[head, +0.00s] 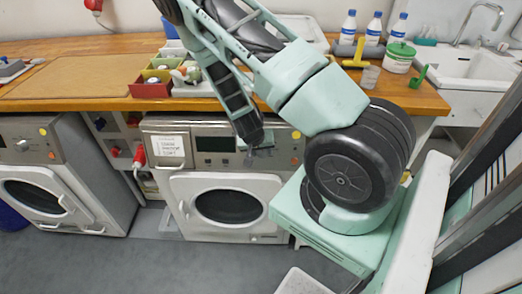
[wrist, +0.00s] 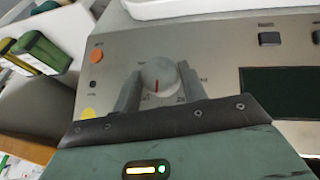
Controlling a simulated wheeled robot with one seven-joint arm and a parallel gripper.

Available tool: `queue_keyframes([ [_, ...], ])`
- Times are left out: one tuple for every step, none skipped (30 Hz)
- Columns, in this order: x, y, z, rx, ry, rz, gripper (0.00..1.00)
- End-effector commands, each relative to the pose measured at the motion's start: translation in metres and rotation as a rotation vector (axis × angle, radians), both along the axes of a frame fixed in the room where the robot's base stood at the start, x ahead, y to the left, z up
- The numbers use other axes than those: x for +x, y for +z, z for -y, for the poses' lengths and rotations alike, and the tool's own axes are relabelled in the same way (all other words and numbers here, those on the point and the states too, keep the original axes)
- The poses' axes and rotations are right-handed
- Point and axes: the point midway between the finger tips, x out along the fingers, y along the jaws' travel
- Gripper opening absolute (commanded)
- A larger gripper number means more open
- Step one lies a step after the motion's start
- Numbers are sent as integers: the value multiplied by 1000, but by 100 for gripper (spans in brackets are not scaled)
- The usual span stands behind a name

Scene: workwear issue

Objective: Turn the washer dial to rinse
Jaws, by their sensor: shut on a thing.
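The washer (head: 225,200) is the white front-loader under the wooden counter in the head view, its round door shut. My gripper (head: 249,158) reaches down to the right part of its control panel, and the dial is hard to make out there. In the wrist view the dial (wrist: 159,73) is a round grey knob with a red pointer line towards the bottom of the picture. My gripper (wrist: 160,92) is shut on the dial, one finger on each side. The small labels around the dial are partly hidden and too small to read.
A second washer (head: 35,185) stands to the left, with a red plug (head: 139,157) between the two. The wooden counter (head: 120,104) above holds trays, bottles and a green-lidded tub (head: 399,58). In the wrist view an orange button (wrist: 96,56) and dark display (wrist: 280,90) flank the dial.

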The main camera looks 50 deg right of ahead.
Motion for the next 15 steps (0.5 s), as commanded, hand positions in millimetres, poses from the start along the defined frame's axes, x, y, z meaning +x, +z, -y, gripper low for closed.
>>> queue_keyframes([
  [0, 0, 0, -2, 2, -3, 19],
  [0, 0, -1, -4, 2, -6, 19],
  [0, 0, -1, -8, 5, -11, 19],
  [0, 1, -1, -13, 8, -17, 19],
  [1, 1, -1, -18, 11, -23, 19],
  [1, 0, -1, -25, 17, -34, 19],
  [1, 0, -1, -32, 19, -44, 19],
  [2, 1, -1, -40, 26, -54, 19],
  [2, 1, -2, -52, 33, -71, 19],
  [2, 1, -2, -63, 38, -84, 19],
  [2, 0, -3, -73, 45, -99, 19],
  [3, 0, -3, -90, 53, -119, 19],
  [3, 0, -3, -102, 62, -137, 19],
  [3, 0, -3, -116, 69, -156, 19],
  [4, 0, -3, -134, 79, -180, 19],
])
